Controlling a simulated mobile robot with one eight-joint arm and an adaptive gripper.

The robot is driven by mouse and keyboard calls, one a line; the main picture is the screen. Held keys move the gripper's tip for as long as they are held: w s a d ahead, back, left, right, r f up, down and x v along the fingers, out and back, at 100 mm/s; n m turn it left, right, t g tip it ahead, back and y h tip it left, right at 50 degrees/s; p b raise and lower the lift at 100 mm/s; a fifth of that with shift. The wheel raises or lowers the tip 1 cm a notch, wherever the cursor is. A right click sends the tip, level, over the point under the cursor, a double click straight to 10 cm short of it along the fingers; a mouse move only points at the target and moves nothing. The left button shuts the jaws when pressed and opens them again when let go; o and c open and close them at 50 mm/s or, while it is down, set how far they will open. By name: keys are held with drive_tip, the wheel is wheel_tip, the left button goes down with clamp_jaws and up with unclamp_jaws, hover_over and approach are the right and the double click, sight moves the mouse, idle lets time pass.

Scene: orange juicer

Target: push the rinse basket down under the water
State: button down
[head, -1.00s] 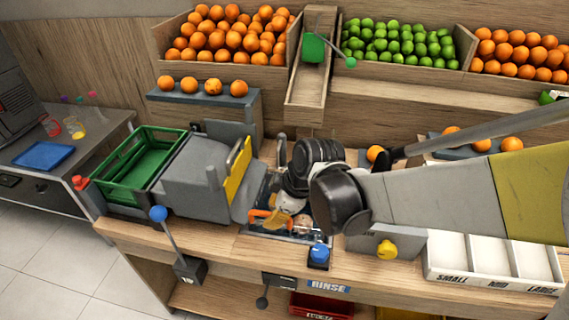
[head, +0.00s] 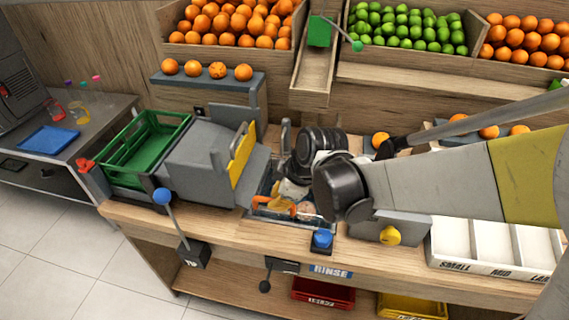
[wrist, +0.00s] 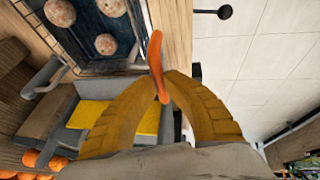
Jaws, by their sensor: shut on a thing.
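The rinse basket sits in the rinse basin (head: 313,222) at the counter's front, largely hidden by my arm in the head view. Its orange handle (head: 275,206) also shows in the wrist view (wrist: 155,55). My gripper (wrist: 166,88) has its yellow fingers closed on this handle. In the wrist view, a few brownish speckled fruits (wrist: 106,44) lie in the dark blue basin area beside the handle. I cannot tell how deep the basket sits in the water.
A grey machine with a yellow plate (head: 243,153) and a green crate (head: 150,150) stand left of the basin. A blue button (head: 322,239) is in front, a yellow knob (head: 390,235) to the right. A white sorting tray (head: 492,245) lies farther right.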

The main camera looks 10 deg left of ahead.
wheel_tip(320, 180, down, 10)
drive_tip(key=b, duration=0.6)
drive_tip(key=shift+r, duration=0.15)
drive_tip(key=c, duration=1.4)
unclamp_jaws()
drive_tip(key=shift+r, duration=0.1)
drive_tip(key=shift+r, duration=0.1)
drive_tip(key=v, duration=1.2)
drive_tip(key=shift+d, duration=0.1)
